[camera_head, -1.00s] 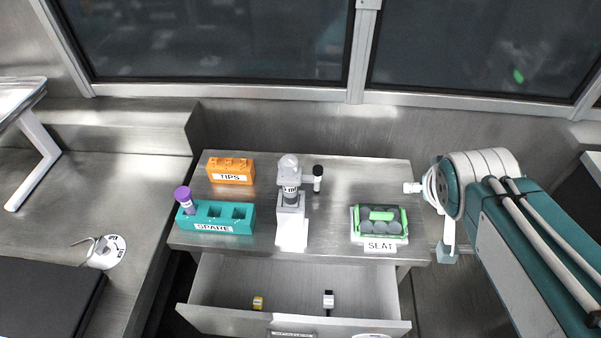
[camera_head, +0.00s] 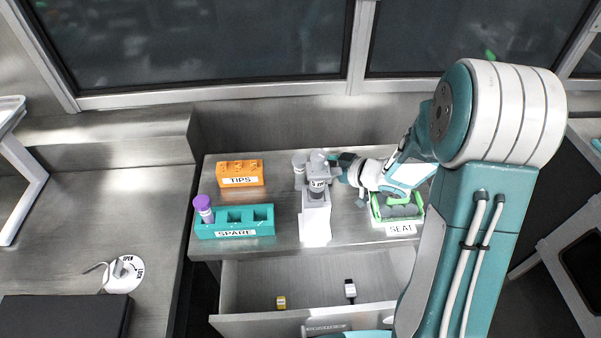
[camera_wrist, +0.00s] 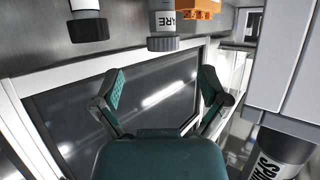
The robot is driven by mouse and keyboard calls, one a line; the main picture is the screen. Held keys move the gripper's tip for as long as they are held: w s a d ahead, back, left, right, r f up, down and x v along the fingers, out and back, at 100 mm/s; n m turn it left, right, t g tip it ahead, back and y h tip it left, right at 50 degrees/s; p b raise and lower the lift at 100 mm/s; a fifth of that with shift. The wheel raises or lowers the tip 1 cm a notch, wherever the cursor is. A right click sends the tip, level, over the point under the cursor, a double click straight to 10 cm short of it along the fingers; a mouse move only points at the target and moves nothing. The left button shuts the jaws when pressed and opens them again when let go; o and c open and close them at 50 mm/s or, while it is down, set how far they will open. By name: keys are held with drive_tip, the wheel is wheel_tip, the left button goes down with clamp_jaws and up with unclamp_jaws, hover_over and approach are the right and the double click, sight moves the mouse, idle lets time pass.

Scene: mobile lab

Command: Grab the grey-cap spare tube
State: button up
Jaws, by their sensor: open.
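In the wrist view a labelled tube with a grey cap (camera_wrist: 163,43) stands at the upper middle, beyond my fingertips and apart from them. A black-capped tube (camera_wrist: 88,28) is to its left. In the head view a pale stand (camera_head: 315,225) on the small table carries a labelled cylinder (camera_head: 317,184); I cannot tell for sure that it is the same tube. My gripper (camera_head: 343,166) is just right of the stand's top. In the wrist view its two teal fingers (camera_wrist: 162,88) are spread with nothing between them.
An orange TIPS rack (camera_head: 240,181) stands behind. A green SEAT tray (camera_head: 418,214) is right, below my arm. The open drawer (camera_head: 245,290) holds yellow (camera_head: 281,302) and black-and-white (camera_head: 350,290) items.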

sight(299, 159)
drive_tip(key=shift+x, duration=3.9)
drive_tip(key=shift+s+a+r, duration=0.15)
drive_tip(key=c, duration=1.2)
